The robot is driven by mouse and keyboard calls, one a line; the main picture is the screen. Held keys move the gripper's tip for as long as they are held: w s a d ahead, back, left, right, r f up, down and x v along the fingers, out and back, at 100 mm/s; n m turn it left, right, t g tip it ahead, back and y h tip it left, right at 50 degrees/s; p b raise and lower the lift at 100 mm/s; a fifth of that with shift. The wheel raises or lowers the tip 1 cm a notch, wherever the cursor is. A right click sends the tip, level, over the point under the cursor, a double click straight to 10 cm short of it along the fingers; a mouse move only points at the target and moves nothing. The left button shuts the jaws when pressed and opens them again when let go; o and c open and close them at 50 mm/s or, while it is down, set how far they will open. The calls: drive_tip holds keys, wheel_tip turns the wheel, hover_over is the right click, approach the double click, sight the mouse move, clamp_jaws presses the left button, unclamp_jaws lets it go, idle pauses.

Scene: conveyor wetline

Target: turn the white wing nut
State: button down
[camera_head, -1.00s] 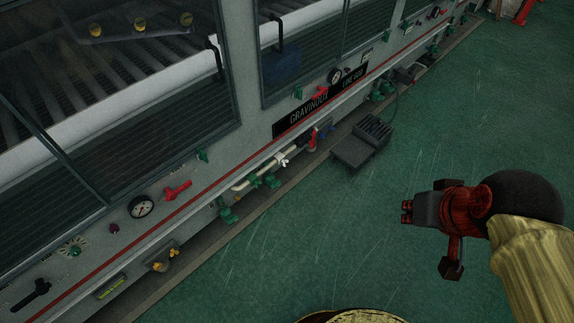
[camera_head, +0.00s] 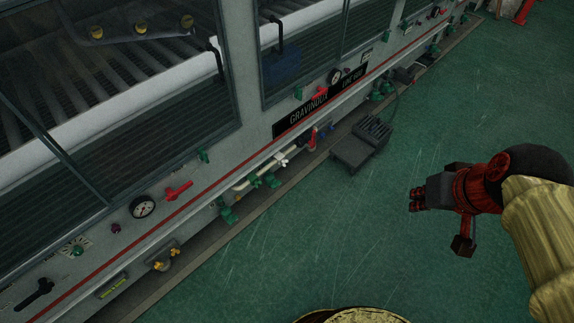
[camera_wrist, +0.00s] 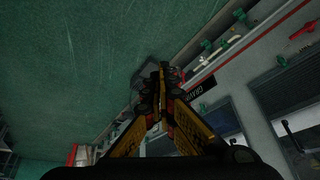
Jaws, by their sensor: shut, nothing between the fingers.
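The white wing nut (camera_head: 283,163) is small and sits on a white pipe low on the machine's front, in the head view. It also shows at the upper right of the wrist view (camera_wrist: 203,59), small and dim. My gripper (camera_head: 413,199) is at the right of the head view, over the green floor and well apart from the machine. In the wrist view its fingers (camera_wrist: 158,72) meet at their tips, with nothing between them.
The long machine (camera_head: 250,140) has red handles, a gauge (camera_head: 143,206) and several green valves along its front. A dark stepped block (camera_head: 361,146) stands on the floor beside it.

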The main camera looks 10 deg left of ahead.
drive_tip(key=w+d+r+g+p, duration=0.1)
drive_tip(key=w+d+r+p, duration=0.1)
drive_tip(key=w+d+p, duration=0.2)
drive_tip(key=w+d+r+g+y+p, duration=0.1)
drive_tip(key=w+d+r+p, duration=0.1)
drive_tip(key=w+d+p, duration=0.3)
drive_tip(key=shift+w+d+r+y, duration=0.35)
drive_tip(key=shift+w+d, duration=0.45)
drive_tip(key=shift+w, duration=1.55)
idle(1.8)
drive_tip(key=c, duration=2.5)
unclamp_jaws()
drive_tip(key=o, duration=1)
drive_tip(key=shift+o, duration=0.2)
drive_tip(key=s+d, duration=0.3)
drive_tip(key=d, duration=0.1)
drive_tip(key=shift+s+d, duration=0.4)
